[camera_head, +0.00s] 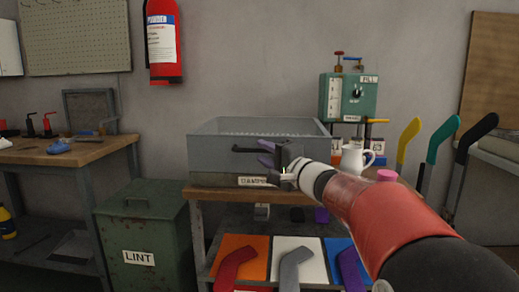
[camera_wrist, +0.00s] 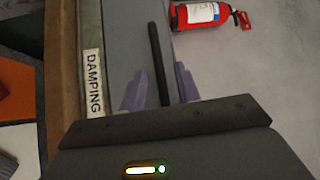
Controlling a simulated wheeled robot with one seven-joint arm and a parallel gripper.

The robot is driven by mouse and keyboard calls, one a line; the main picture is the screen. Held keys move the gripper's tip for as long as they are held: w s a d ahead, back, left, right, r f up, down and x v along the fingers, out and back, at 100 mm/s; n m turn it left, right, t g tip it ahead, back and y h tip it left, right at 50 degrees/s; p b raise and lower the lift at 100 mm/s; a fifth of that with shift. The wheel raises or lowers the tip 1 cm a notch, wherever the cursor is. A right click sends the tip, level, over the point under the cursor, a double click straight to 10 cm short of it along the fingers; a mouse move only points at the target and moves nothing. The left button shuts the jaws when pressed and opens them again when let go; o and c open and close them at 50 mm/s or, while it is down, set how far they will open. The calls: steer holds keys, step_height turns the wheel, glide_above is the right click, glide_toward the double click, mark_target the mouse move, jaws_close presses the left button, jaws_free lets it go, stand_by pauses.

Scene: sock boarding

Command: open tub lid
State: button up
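The grey tub (camera_head: 215,155) stands on the wooden bench, with a partly covered label on its front that reads DAMPING (camera_wrist: 94,82) in the wrist view. Its top looks pale and see-through, and I cannot clearly make out the lid's edge. A black bar handle (camera_head: 243,150) sticks out at the tub's front. My gripper (camera_head: 264,152) is in front of the tub at this handle. In the wrist view the purple fingers of my gripper (camera_wrist: 160,88) are apart, one on each side of the handle (camera_wrist: 157,50), with gaps showing on both sides.
A white jug (camera_head: 352,160) and a green control box (camera_head: 345,97) are right of the tub. A green LINT bin (camera_head: 140,225) stands left below it. Sock boards (camera_head: 407,140) rise at the right. A fire extinguisher (camera_head: 163,40) hangs above left.

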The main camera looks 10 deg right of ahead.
steer(key=shift+x, duration=1.2)
jaws_close()
steer(key=shift+f, duration=0.1)
